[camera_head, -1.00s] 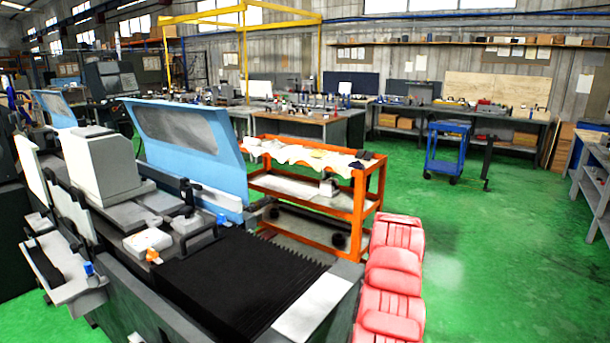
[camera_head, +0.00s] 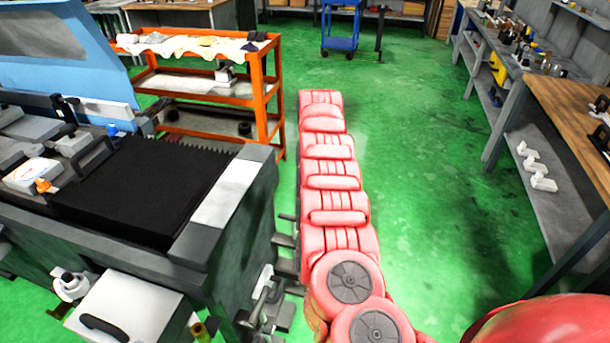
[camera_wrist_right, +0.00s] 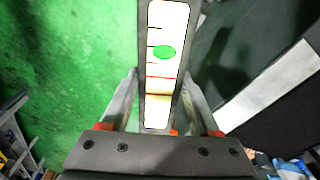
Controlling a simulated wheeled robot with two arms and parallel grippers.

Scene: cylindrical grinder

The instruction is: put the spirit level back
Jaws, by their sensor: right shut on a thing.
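The spirit level (camera_wrist_right: 165,20) has a white vial window with a green bubble and dark and red marks. It stands out lengthwise from my right gripper (camera_wrist_right: 159,82) in the right wrist view. The two fingers are shut on its sides. In the head view my red-covered right arm reaches forward from the lower right, beside the grinder (camera_head: 235,220). The right gripper and the level are not visible there. My left gripper is in neither current view.
An orange cart (camera_head: 268,95) with a cloth (camera_head: 190,45) and small items on top stands beyond the grinder. The grinder has a black bellows cover (camera_head: 140,190). A blue trolley (camera_head: 341,28) stands farther back. A wooden-topped bench (camera_head: 570,105) is at right. Green floor between is clear.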

